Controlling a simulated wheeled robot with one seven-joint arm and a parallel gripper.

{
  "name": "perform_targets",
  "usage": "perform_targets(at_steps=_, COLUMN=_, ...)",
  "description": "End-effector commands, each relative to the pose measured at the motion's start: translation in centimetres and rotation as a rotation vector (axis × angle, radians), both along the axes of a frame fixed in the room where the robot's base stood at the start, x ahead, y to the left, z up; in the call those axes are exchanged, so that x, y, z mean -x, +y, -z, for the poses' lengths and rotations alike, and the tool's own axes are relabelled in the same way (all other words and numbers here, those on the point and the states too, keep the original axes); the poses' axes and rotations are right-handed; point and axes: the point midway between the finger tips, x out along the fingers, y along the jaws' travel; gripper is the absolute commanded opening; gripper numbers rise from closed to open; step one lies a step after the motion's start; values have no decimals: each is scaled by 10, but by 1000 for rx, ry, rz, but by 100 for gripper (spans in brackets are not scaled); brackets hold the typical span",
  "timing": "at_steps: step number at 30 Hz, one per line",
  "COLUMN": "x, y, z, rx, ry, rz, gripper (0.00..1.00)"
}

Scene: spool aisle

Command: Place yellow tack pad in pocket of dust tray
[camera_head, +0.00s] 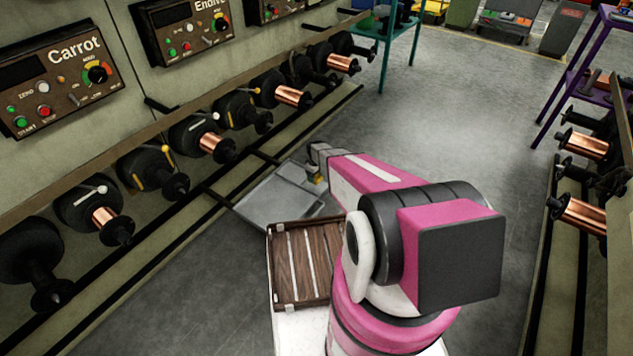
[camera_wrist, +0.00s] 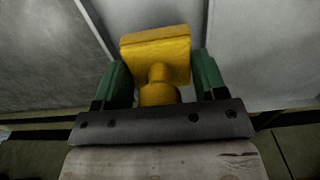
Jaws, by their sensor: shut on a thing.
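The yellow tack pad (camera_wrist: 156,50) is between the green-lined fingers of my gripper (camera_wrist: 160,83) in the wrist view, which is shut on it. It has a flat block at the far end and a rounded knob nearer my wrist. In the head view my gripper (camera_head: 318,170) is over the right part of the grey dust tray (camera_head: 262,205), and only a small bit of yellow shows there. In the wrist view the pale tray (camera_wrist: 240,40) with a dividing wall lies beyond the pad. I cannot tell whether the pad touches the tray.
The tray sits beside the rail below the left row of spools (camera_head: 215,142). A slatted wooden crate (camera_head: 295,262) is in front of it. Control boxes (camera_head: 60,78) hang on the left wall. More copper spools (camera_head: 585,145) stand at right. The aisle floor (camera_head: 460,130) is clear.

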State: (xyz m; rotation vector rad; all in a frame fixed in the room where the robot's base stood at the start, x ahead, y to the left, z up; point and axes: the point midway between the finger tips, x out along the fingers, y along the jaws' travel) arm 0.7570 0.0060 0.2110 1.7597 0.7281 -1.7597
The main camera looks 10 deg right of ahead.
Motion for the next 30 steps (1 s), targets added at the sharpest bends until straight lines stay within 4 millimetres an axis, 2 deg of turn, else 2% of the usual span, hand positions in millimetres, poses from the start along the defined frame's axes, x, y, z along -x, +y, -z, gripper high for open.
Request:
perform_targets(at_steps=7, x=-4, y=-7, z=12, rx=1, ry=1, rz=0, gripper=43)
perform_targets(at_steps=15, x=-3, y=-6, z=44, rx=0, ry=0, rz=0, gripper=43)
perform_targets(at_steps=26, x=-3, y=-6, z=47, rx=0, ry=0, rz=0, gripper=43)
perform_targets(at_steps=27, x=-3, y=-6, z=47, rx=0, ry=0, rz=0, gripper=75)
perform_targets(at_steps=29, x=-3, y=-6, z=46, rx=0, ry=0, rz=0, gripper=91)
perform_targets(at_steps=30, x=-3, y=-6, z=46, rx=0, ry=0, rz=0, gripper=91)
